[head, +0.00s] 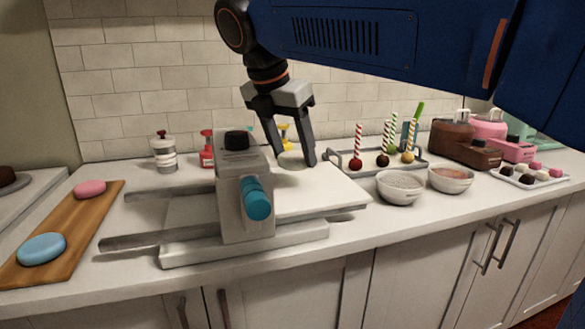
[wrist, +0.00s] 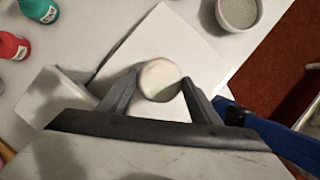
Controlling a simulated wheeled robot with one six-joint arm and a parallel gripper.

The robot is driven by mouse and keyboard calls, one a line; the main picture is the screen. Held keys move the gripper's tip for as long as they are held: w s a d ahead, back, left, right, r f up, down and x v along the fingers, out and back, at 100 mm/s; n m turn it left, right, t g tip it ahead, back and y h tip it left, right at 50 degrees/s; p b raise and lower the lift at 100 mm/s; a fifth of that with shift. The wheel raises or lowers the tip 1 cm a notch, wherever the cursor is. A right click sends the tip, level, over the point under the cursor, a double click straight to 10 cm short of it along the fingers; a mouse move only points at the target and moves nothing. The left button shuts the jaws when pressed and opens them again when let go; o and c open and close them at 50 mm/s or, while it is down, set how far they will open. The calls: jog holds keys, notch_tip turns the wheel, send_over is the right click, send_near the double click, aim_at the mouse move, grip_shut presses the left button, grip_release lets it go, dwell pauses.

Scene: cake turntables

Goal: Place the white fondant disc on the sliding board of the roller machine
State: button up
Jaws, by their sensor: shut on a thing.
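The white fondant disc (head: 292,160) is between the fingers of my gripper (head: 294,160), which is shut on it. The disc also shows in the wrist view (wrist: 160,80), with a finger at each side. The roller machine (head: 245,195) stands on the counter, grey with a blue-teal knob. Its white sliding board (head: 335,195) extends to the right of the roller housing. My gripper and the disc are over the board, close to the housing. I cannot tell whether the disc touches the board. The board also shows in the wrist view (wrist: 185,38).
A wooden board (head: 108,205) with a pink disc (head: 90,188) and a blue disc (head: 41,249) lies at the left. Two bowls (head: 400,187) stand right of the sliding board. A rack of cake pops (head: 375,160) is behind them. Small bottles (head: 206,150) stand behind the machine.

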aim_at(291, 163)
jog(key=shift+f, duration=2.05)
jog(key=o, duration=1.1)
jog(key=shift+f, duration=0.1)
jog(key=v, duration=1.2)
jog(key=shift+s, duration=0.1)
